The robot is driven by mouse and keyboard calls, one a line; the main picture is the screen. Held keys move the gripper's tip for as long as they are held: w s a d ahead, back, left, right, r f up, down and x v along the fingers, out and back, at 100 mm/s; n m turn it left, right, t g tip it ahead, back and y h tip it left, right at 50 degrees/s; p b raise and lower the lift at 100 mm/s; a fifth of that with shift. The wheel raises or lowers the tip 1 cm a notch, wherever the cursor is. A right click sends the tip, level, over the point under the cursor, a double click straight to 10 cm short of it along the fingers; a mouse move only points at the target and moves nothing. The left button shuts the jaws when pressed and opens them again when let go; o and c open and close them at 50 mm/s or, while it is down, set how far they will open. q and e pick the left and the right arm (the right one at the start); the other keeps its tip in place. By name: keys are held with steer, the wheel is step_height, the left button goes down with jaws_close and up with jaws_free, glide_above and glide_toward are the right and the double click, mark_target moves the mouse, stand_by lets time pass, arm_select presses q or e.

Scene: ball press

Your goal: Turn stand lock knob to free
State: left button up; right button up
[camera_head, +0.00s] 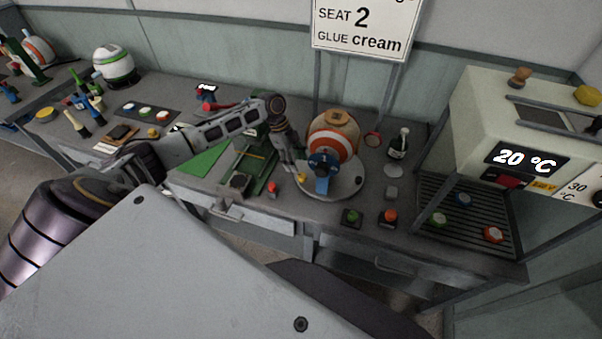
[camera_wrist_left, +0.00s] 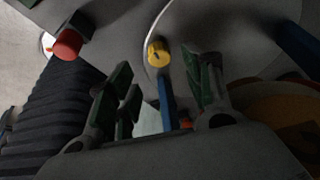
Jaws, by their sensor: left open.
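The yellow knob (camera_wrist_left: 158,53) sits on the round grey stand base (camera_wrist_left: 205,30) in the left wrist view, with a dark mark across its face. In the head view the knob (camera_head: 302,178) is small, at the left of the stand base (camera_head: 345,184). The stand carries an orange, white and tan ball (camera_head: 338,125) with a blue part (camera_head: 322,165) in front. My left gripper (camera_head: 290,166) points down beside the ball, above the knob. In the wrist view its fingers (camera_wrist_left: 164,78) are open and apart, with the knob just beyond the gap. I see no contact.
A red button (camera_head: 272,187) stands left of the stand base. A green press frame (camera_head: 255,165) is behind and left of it. Green and red buttons (camera_head: 352,216) (camera_head: 388,217) are along the front edge. A bottle (camera_head: 399,143) stands to the right.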

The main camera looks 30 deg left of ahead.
mark_target(302, 175)
arm_select(q)
steer(key=shift+p+x, duration=0.5)
steer(key=shift+x, duration=2.7)
steer(key=shift+c, duration=0.4)
steer(key=c, duration=0.9)
